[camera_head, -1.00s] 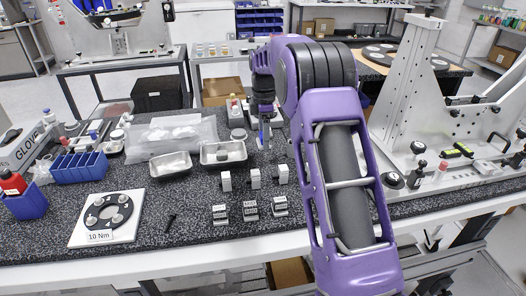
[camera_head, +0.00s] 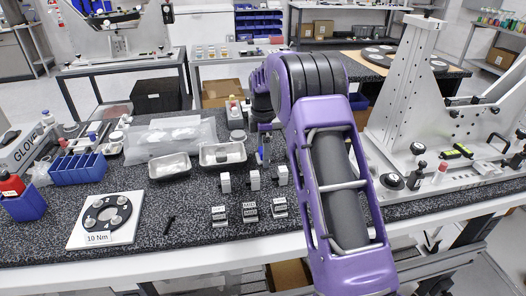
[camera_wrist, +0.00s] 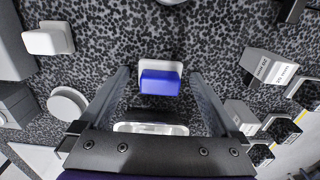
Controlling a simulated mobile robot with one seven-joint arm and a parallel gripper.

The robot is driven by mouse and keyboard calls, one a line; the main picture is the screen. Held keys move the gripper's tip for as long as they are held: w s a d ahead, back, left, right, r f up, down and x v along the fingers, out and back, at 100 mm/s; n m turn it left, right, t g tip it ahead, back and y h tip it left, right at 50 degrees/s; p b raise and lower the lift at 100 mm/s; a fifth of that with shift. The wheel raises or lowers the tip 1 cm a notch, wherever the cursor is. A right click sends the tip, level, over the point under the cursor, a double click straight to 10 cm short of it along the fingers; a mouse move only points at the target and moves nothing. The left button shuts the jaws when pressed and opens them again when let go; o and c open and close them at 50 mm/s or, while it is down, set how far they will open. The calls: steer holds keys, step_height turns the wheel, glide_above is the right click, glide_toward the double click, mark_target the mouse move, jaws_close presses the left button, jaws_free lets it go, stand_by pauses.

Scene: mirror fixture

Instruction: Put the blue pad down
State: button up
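The blue pad (camera_wrist: 160,82) shows in the wrist view between my two fingers, with a visible gap on each side. A white block (camera_wrist: 160,66) shows directly behind it; I cannot tell whether they touch. My gripper (camera_wrist: 160,75) is open, its dark fingers spread and pointing down to the speckled worktop. In the head view my gripper (camera_head: 264,140) is small and partly hidden by my purple arm, low over the worktop behind the row of small white-grey blocks. A small blue patch shows there.
On the worktop (camera_head: 185,220) stand two metal trays (camera_head: 222,154), several small labelled blocks (camera_head: 249,212), a blue bin (camera_head: 78,169) and a white plate with a black ring (camera_head: 106,216). A large grey fixture (camera_head: 405,110) stands on the right. The front middle is fairly clear.

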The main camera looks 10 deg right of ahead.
steer(key=shift+r, duration=0.1)
step_height(320, 180, up, 12)
steer(key=p, duration=0.1)
stand_by(0.5)
steer(key=shift+r, duration=0.1)
